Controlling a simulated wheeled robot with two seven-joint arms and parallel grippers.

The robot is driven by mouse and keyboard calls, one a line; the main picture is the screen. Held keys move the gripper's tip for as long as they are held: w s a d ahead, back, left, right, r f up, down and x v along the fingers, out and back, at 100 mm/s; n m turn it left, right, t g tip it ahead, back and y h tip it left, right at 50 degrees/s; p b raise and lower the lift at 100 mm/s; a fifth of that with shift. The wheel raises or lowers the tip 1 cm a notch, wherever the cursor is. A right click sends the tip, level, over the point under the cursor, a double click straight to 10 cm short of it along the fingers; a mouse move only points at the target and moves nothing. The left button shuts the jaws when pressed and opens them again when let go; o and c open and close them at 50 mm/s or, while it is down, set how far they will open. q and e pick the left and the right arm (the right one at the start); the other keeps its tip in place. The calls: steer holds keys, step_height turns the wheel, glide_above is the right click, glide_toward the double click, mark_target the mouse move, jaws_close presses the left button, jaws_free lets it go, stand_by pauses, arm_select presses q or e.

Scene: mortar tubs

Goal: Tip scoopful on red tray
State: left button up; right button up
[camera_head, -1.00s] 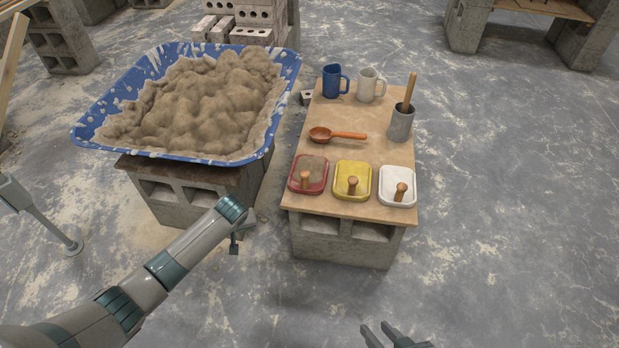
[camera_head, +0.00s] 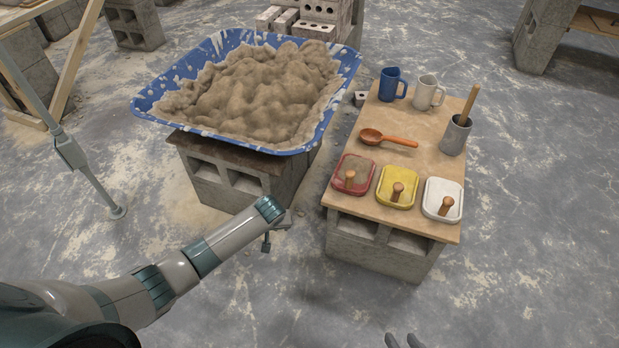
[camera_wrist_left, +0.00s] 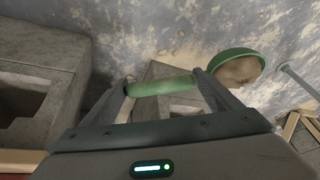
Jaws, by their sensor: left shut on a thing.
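The red tray (camera_head: 367,185) lies at the left of a row of trays on the board, a grey-brown layer and a wooden peg showing on it. My left gripper (camera_wrist_left: 163,92) is shut on the green handle of a scoop (camera_wrist_left: 259,54). In the left wrist view, the scoop's bowl holds grey-brown mortar. In the head view my left arm ends left of the board and short of the trays; the scoop is hidden there.
A blue tub (camera_head: 345,66) heaped with mortar stands on blocks at left. The board (camera_head: 432,165) also bears a yellow tray (camera_head: 383,190), white tray (camera_head: 458,206), orange ladle (camera_head: 398,140), blue mug (camera_head: 391,85), pale mug (camera_head: 425,92) and grey pot (camera_head: 455,136) with a stick.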

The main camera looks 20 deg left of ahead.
arm_select(q)
steer(key=w+d+r+m, duration=0.1)
steer(key=w+d+r, duration=0.2)
steer(key=r, duration=0.5)
steer(key=w+d+r, duration=0.2)
steer(key=d+r, duration=0.1)
steer(key=r, duration=0.4)
steer(key=w+d+r+m, duration=0.1)
steer(key=w+d+r, duration=0.2)
steer(key=r, duration=0.5)
steer(key=s+r+m+h, duration=0.1)
steer(key=s+r, duration=0.5)
steer(key=r, duration=0.3)
steer(key=s+r+m, duration=0.1)
steer(key=s+r, duration=0.6)
steer(key=r, duration=0.3)
steer(key=shift+d+r+m+t+h, duration=0.2)
steer(key=shift+d+m+t+h, duration=0.1)
steer(key=shift+d+h, duration=0.1)
steer(key=shift+w, duration=0.15)
